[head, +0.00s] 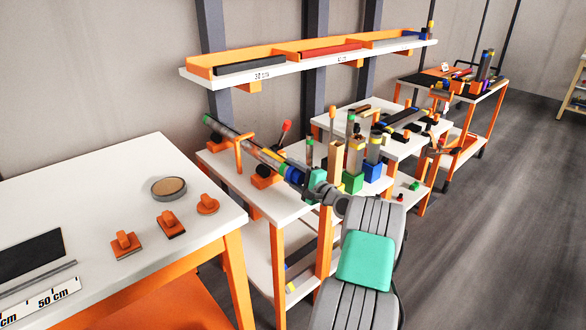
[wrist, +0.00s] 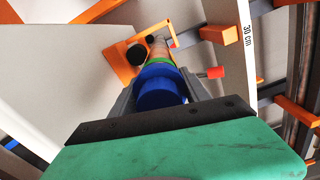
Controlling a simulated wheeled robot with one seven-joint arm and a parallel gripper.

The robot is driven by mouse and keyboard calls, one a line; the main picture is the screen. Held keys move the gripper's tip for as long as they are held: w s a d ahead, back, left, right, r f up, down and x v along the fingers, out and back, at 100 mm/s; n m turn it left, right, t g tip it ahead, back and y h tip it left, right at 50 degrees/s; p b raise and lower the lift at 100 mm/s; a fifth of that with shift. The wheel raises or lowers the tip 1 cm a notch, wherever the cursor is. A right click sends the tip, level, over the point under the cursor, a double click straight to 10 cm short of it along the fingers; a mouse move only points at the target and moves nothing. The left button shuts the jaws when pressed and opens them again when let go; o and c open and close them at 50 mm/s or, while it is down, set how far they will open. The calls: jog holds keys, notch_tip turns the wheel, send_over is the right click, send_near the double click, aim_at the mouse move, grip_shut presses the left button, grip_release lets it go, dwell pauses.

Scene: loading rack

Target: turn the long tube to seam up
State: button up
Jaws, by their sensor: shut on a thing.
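The long tube (head: 243,142) is grey with coloured bands and lies on orange supports (head: 264,178) on a white bench. It slants from the far left down to my gripper (head: 296,176). In the wrist view, the near end of the tube (wrist: 160,88) is blue with a green band behind it. My gripper (wrist: 160,98) is shut on this blue end, one grey finger on each side. The far part of the tube runs away toward an orange support (wrist: 126,56). I cannot make out the seam in either view.
A lever with a red knob (head: 286,126) stands close behind the tube. Upright tubes in green and blue blocks (head: 373,172) stand just right of my gripper. A white shelf (head: 300,67) hangs above. A white table (head: 95,200) with orange-handled tools is at left.

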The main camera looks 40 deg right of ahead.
aim_at(303, 179)
jog(key=shift+m+p, duration=0.55)
jog(key=shift+m, duration=0.75)
jog(key=shift+f+m, duration=0.1)
jog(key=shift+m, duration=0.2)
jog(key=o, duration=1.1)
jog(key=s, duration=0.8)
jog(key=shift+d, duration=0.1)
jog(key=shift+d, duration=0.1)
